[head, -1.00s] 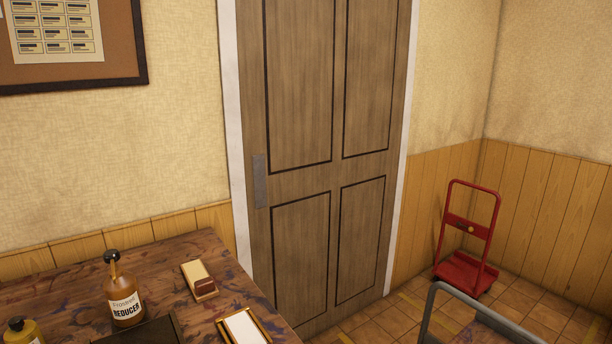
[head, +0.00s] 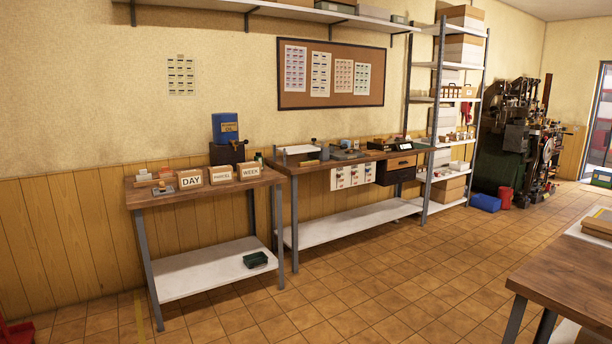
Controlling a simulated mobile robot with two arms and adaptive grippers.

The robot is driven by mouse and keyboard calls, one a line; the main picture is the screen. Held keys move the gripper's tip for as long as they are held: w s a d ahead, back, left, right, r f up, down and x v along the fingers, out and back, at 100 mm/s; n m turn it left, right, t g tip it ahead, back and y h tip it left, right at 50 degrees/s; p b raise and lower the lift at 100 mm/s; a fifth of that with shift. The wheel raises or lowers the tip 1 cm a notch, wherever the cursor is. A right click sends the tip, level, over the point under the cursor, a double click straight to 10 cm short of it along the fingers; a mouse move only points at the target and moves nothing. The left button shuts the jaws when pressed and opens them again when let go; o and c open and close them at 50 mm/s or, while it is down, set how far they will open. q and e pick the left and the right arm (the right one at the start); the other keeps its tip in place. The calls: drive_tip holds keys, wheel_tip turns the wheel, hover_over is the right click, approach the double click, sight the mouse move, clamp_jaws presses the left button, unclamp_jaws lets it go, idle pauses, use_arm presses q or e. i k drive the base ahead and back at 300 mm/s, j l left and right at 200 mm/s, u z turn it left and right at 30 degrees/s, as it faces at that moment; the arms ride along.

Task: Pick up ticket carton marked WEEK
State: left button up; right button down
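The ticket carton marked WEEK (head: 250,171) stands on the near left workbench (head: 205,190), at the right end of a row of cartons. A carton marked DAY (head: 191,180) is at the left of the row, and another carton (head: 221,175), its label hard to read, stands between them. The WEEK carton is light brown with a white label facing me. It is well across the room from me. Neither of my grippers shows in the head view.
A blue oil can (head: 226,128) stands on a dark box behind the cartons. A second bench (head: 349,159) adjoins on the right, then a shelf rack (head: 438,128) and a dark machine (head: 518,140). A wooden table (head: 570,275) is at the near right. The tiled floor between is clear.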

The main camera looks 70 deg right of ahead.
sight(251, 170)
drive_tip(key=z, duration=1.85)
